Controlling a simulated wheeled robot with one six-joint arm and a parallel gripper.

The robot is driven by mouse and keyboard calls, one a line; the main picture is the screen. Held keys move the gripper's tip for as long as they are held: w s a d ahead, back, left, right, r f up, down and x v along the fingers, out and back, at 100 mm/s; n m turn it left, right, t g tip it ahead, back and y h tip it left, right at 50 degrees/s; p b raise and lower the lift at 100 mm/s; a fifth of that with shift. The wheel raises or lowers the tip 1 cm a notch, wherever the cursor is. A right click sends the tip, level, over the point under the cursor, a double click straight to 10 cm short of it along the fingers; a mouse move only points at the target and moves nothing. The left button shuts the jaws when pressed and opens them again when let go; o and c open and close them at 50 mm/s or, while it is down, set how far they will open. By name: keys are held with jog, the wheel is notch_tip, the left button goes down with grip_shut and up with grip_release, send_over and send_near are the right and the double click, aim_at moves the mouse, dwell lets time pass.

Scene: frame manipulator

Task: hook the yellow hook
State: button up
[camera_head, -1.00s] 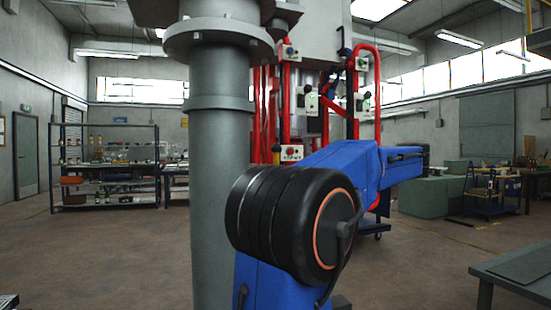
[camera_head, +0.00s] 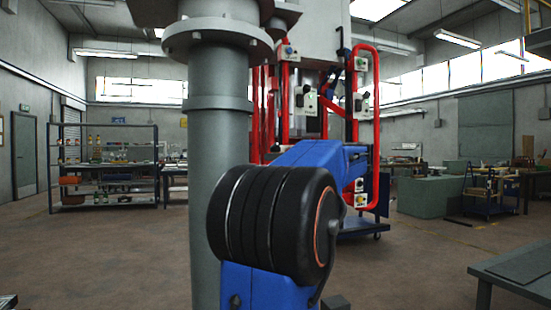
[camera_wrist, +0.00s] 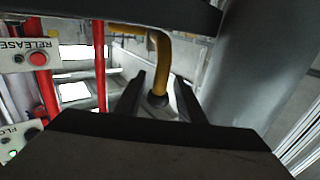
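The yellow hook (camera_wrist: 162,58) shows in the wrist view as a bent bar. It comes in from the upper left, turns down and ends in a dark rounded tip. My gripper (camera_wrist: 160,80) is open, with its two dark fingers on either side of the hook's lower end. Gaps show between the hook and both fingers; how deep the hook sits between them is hard to tell. In the head view my blue arm hides the gripper, and I cannot make out the hook there.
A grey vertical pipe (camera_head: 220,170) stands close in front. Red frames with button boxes (camera_head: 362,100) stand behind my arm. In the wrist view, a RELEASE button box (camera_wrist: 30,56) and red bars (camera_wrist: 100,65) are at left, a grey cylinder (camera_wrist: 262,65) at right.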

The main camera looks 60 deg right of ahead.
jog(key=shift+w, duration=0.5)
grip_shut()
jog(key=shift+a, duration=0.15)
